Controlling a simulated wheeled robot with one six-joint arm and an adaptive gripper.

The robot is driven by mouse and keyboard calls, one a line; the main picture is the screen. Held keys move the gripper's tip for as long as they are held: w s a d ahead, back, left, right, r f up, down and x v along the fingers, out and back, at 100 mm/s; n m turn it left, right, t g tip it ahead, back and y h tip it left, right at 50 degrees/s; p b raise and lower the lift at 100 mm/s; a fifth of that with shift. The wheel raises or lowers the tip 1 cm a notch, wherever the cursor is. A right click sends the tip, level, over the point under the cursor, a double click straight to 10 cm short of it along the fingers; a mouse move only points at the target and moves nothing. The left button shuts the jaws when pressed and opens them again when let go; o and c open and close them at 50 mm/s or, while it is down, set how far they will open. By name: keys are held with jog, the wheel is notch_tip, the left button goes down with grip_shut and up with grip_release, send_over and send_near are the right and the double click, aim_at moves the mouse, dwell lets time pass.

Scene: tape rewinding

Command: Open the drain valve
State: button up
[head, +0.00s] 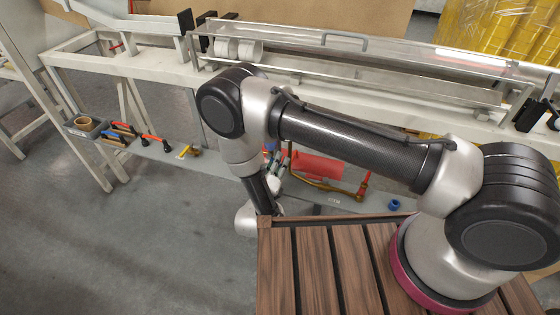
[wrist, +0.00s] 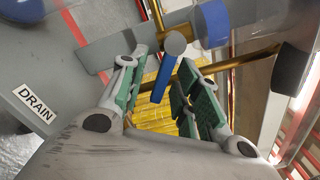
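In the wrist view, a blue lever handle (wrist: 163,78) with a grey round cap sits between the fingers of my gripper (wrist: 164,66). It appears to belong to the valve on the brass pipe (wrist: 238,56). The green-padded fingers are apart, with a visible gap on each side of the handle. A "DRAIN" label (wrist: 35,104) is on the grey plate at the left. In the head view, my gripper (head: 281,163) is at the lower shelf beside the brass pipework (head: 325,185), and my arm partly hides the valve.
A blue cap (head: 394,204) lies farther right. Red- and blue-handled tools (head: 122,129) are on the shelf at left. The wooden slatted deck (head: 330,260) is in front.

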grip_shut()
jog(key=shift+f+m, duration=0.1)
jog(key=shift+m, duration=0.2)
jog(key=m, duration=0.1)
jog(key=a+f+m, duration=0.1)
jog(key=m, duration=0.1)
jog(key=shift+w, duration=0.15)
jog(key=shift+w+a+f+m, duration=0.1)
jog(key=shift+a+m, duration=0.15)
jog(key=shift+m, duration=0.65)
jog(key=shift+w+a+f+m, duration=0.1)
jog(key=shift+a+m, duration=0.1)
jog(key=shift+m, duration=0.7)
jog(key=shift+w+a+f+m, duration=0.1)
jog(key=shift+a+m, duration=0.15)
jog(key=shift+m, duration=0.65)
grip_release()
